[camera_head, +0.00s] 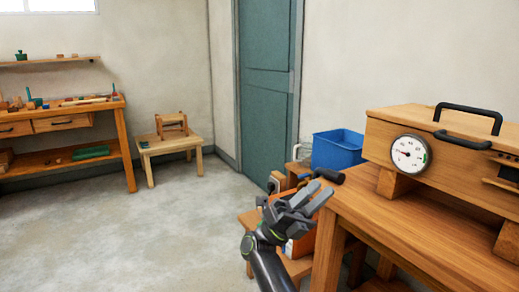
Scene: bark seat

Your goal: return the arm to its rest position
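My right gripper (318,190) is in the lower middle of the head view, on my dark arm that comes up from the bottom edge. My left arm and gripper are not in view.
A wooden box with a gauge (409,155) and black handle stands on the right table. A blue bin (338,150) is behind my gripper. A small table (170,146) and a workbench (122,140) stand further back. The grey floor (150,235) at left is clear.

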